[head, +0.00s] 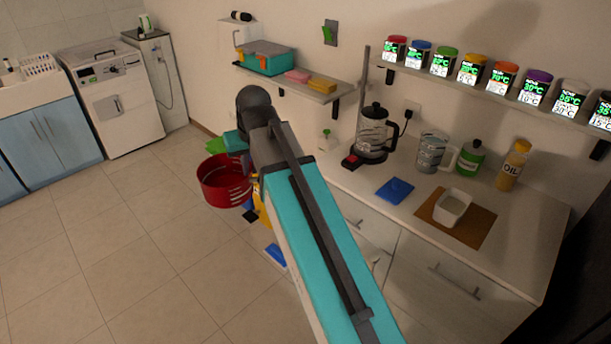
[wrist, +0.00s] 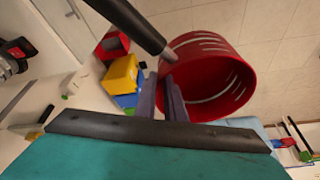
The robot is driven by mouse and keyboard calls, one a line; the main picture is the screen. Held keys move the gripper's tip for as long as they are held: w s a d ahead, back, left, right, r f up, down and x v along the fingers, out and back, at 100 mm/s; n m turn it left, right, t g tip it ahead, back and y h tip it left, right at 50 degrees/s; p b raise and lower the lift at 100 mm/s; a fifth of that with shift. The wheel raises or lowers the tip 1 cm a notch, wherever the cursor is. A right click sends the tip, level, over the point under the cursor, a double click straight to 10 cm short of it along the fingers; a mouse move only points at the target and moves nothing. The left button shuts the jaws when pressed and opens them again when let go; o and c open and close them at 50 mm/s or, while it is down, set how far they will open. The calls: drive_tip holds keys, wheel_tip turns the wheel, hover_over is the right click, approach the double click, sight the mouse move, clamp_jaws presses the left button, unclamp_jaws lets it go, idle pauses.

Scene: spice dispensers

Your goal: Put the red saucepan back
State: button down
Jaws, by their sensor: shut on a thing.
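The red saucepan (head: 222,185) hangs in the air left of my arm in the head view, above the tiled floor and apart from the counter. In the wrist view the saucepan (wrist: 225,75) is tilted with its open side showing. My gripper (wrist: 161,78) is shut on it at its left side. The exact place of the grip is not clear. A dark rod (wrist: 130,22) reaches in from the top and ends in front of the pan; I cannot tell whether it is its handle. In the head view my arm hides the gripper.
The counter (head: 350,185) at right holds a coffee maker (head: 372,135), blue pad (head: 395,190), jug (head: 432,150), bottles and a white bowl (head: 452,207). Spice dispensers (head: 470,70) line a shelf above. A yellow block (wrist: 120,75) is near the gripper. The floor (head: 110,250) at left is clear.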

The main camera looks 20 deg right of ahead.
drive_tip(key=s+f, duration=0.5)
drive_tip(key=f, duration=0.1)
drive_tip(key=shift+f, duration=0.25)
drive_tip(key=shift+s, duration=0.1)
drive_tip(key=shift+d, duration=1.05)
drive_tip(key=shift+s+a, duration=0.1)
drive_tip(key=shift+s, duration=0.05)
